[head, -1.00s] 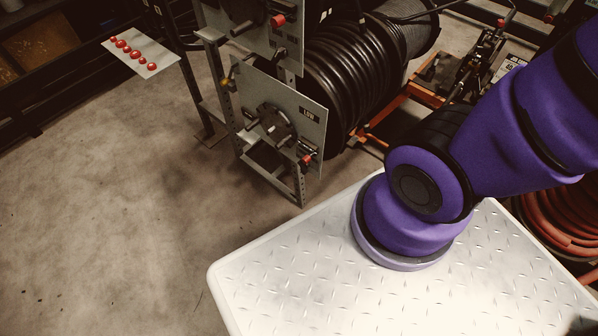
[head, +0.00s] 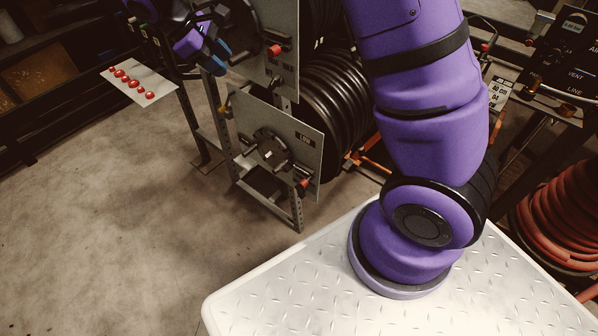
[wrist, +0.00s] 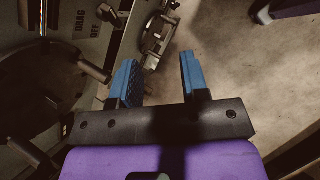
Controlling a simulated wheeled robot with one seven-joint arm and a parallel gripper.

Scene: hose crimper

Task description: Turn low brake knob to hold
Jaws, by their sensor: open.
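The low reel's grey panel (head: 310,160), labelled LOW, stands left of centre in the head view. A red-tipped knob (head: 303,184) sits at its lower right; its setting is too small to read. My gripper (wrist: 160,62) is open and empty, its two blue fingers spread apart. In the head view it is at the upper left, beside the upper panel (head: 284,88) and above the low panel. The wrist view shows a grey panel face (wrist: 88,45) marked DRAG and OFF to the left of the fingers. I cannot tell which panel this is.
A round hub with a crank (head: 270,146) projects from the low panel. The upper panel has its own red knob (head: 275,50). Black hose (head: 340,100) is wound behind the panels. A white card with red pieces (head: 135,84) is at the left. Floor in front is clear.

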